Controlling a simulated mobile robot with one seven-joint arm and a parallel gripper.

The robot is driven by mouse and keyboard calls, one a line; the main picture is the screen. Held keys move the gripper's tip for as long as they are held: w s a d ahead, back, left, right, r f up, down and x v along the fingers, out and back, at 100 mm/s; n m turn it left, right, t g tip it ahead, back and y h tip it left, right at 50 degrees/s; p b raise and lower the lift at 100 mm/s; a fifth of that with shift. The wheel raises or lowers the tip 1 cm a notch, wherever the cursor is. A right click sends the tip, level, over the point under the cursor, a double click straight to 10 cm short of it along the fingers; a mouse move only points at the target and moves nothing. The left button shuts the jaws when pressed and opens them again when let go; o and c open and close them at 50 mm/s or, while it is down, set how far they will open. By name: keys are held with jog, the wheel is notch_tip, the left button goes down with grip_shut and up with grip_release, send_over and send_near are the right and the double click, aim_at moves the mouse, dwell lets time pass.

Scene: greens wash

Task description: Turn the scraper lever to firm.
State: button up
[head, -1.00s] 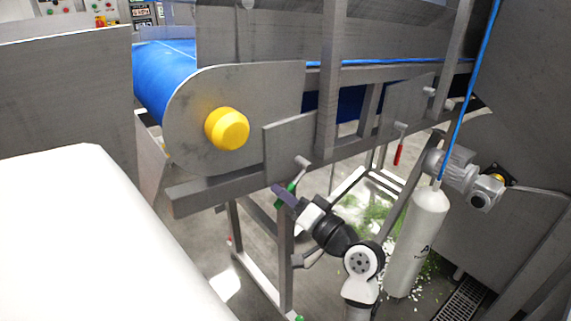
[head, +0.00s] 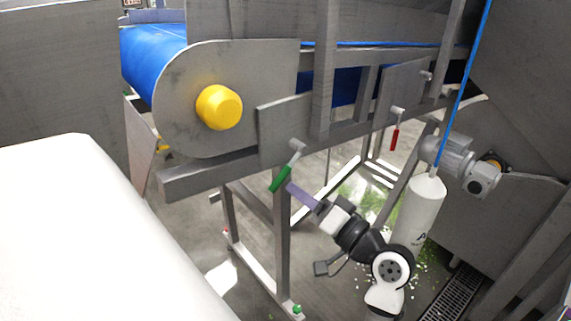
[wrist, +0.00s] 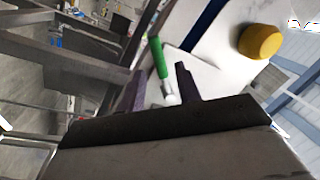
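A lever with a green handle (head: 280,179) hangs from a pale pivot on the grey plate below the conveyor's end. Its handle points down and to the left. My gripper (head: 290,187) is just to the lower right of the handle in the head view. In the wrist view the two purple fingers of my gripper (wrist: 160,70) are apart, and the green handle (wrist: 158,57) shows between them. I cannot tell whether either finger touches it. A second lever, with a red handle (head: 395,139), hangs nearly straight down farther right. No marking for firm is readable.
The blue conveyor belt (head: 155,65) and a yellow roller cap (head: 219,107) are above and left. A steel leg (head: 282,245) stands below the green lever. A white cylinder (head: 418,215) hangs on the right, close behind my arm. Green scraps litter the floor.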

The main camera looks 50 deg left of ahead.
jog(key=d+f+b, duration=0.1)
jog(key=d, duration=0.6)
jog(key=shift+w+d+b, duration=0.15)
jog(key=shift+b, duration=0.25)
